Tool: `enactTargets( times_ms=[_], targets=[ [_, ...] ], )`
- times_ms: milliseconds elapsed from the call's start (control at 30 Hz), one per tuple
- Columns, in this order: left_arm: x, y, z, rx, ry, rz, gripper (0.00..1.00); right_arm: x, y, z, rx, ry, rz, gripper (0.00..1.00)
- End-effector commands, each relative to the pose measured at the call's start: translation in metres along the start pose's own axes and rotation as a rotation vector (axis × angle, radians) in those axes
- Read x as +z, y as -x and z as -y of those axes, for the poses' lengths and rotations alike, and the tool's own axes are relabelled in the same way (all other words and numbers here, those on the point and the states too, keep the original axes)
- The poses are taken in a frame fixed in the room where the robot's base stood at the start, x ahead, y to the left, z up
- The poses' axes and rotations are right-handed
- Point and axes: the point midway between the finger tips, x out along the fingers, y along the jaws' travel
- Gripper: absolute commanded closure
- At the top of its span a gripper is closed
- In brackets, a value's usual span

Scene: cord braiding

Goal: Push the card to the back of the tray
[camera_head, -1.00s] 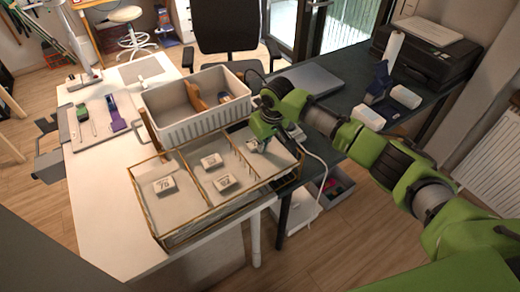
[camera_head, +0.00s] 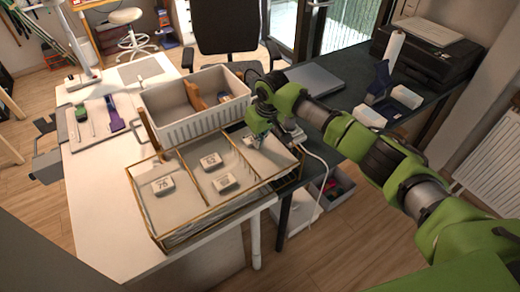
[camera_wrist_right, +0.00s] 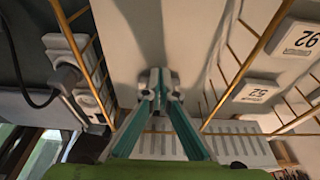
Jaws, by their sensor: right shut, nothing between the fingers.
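The tray (camera_head: 190,231) is a shallow, pale-floored box with gold wire edges and dividers, on the white table's right end. A small white numbered card (camera_head: 163,186) lies in its left compartment. Two more, the rear card (camera_head: 211,161) and the front card (camera_head: 224,182), lie in the middle compartment; these read 52 (camera_wrist_right: 256,92) and 92 (camera_wrist_right: 298,38) in the right wrist view. My right gripper (camera_wrist_right: 160,82) is shut and empty, pointing down over the right compartment, where I see no card. Whether its tips touch the floor is unclear. My left gripper is out of view.
A white slotted basket (camera_head: 192,127) with brown and blue items stands right behind the tray. A white device with a cable (camera_head: 294,133) sits beside the tray's right side.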

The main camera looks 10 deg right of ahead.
Motion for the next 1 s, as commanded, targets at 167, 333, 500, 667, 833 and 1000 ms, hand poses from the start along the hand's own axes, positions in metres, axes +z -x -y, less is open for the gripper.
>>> enactTargets(
  times_ms=[167, 333, 500, 667, 833, 1000],
  targets=[
    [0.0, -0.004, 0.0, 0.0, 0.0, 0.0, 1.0, -0.004, -0.002, 0.0, 0.0, 0.0, 0.0, 1.0],
    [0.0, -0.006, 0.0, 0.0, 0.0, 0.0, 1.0, -0.008, -0.002, 0.0, 0.0, 0.0, 0.0, 1.0],
    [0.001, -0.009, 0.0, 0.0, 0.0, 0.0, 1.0, -0.011, -0.003, 0.001, -0.001, 0.001, 0.0, 1.0],
    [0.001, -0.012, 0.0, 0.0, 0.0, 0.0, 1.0, -0.014, -0.004, 0.0, 0.0, 0.0, 0.0, 1.0],
    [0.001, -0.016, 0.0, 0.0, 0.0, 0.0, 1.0, -0.018, -0.005, 0.0, 0.0, 0.0, -0.001, 1.0],
    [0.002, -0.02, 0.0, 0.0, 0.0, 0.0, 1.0, -0.022, -0.006, 0.0, 0.0, 0.0, -0.001, 1.0]
  ],
)
